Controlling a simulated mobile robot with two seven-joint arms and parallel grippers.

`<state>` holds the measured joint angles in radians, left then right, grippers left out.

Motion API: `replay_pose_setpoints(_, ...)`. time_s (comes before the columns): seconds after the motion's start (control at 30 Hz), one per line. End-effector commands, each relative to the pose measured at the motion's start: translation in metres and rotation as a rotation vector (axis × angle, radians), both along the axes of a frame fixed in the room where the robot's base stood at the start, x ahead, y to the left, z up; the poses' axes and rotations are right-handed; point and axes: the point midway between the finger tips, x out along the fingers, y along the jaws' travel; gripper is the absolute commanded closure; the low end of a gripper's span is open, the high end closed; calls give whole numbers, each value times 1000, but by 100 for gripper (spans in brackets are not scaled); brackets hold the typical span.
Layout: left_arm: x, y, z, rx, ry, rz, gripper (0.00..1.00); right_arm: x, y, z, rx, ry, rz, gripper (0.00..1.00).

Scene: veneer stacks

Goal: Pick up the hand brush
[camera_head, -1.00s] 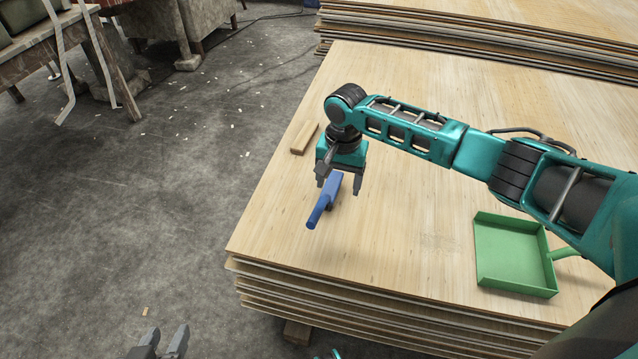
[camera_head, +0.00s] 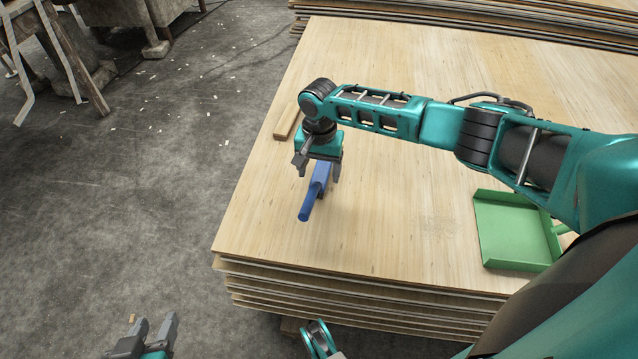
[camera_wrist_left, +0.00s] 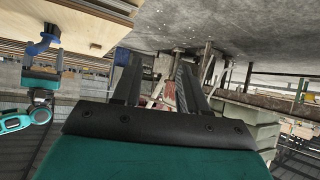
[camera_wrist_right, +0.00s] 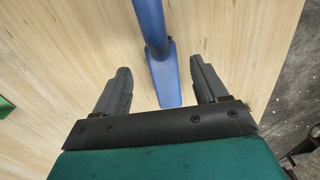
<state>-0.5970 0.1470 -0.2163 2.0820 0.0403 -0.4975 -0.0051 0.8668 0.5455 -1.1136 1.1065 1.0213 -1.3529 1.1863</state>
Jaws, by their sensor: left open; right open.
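The blue hand brush (camera_head: 313,192) lies on the top veneer sheet near the left edge of the stack, its handle toward the front. My right gripper (camera_head: 319,172) is above the brush, its fingers on either side of it. In the right wrist view the brush (camera_wrist_right: 158,55) runs between the two open fingers of the gripper (camera_wrist_right: 164,88), with gaps on both sides. My left gripper (camera_head: 142,328) is open and empty at the lower left, over the floor. It also shows open in the left wrist view (camera_wrist_left: 157,75).
The veneer stack (camera_head: 380,235) has bare room in front of the brush. A green dustpan (camera_head: 512,232) lies at its right. A small wood block (camera_head: 288,121) lies behind the brush. Another stack (camera_head: 480,32) stands at the back. Grey floor lies left.

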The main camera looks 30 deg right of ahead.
Motion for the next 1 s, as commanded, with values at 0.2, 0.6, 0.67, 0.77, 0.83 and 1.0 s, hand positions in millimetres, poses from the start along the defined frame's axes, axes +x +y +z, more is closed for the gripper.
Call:
replay_pose_setpoints(0.2,6,-7,-9,-15,-5,-8,57,0,3,-37,-1,1,0,28)
replay_pose_setpoints(0.6,9,-11,-2,-20,-15,-15,57,0,3,-43,-1,-1,0,32)
replay_pose_setpoints(0.67,8,-11,-3,-20,-15,-15,57,0,3,-43,-1,-1,0,38)
replay_pose_setpoints(0.77,8,-10,-3,-20,-13,-15,57,0,3,-43,0,0,0,48)
replay_pose_setpoints(0.83,8,-10,-4,-19,-12,-14,57,0,3,-43,0,0,0,54)
replay_pose_setpoints(1.0,7,-10,-6,-17,-8,-14,57,0,3,-43,-1,1,0,71)
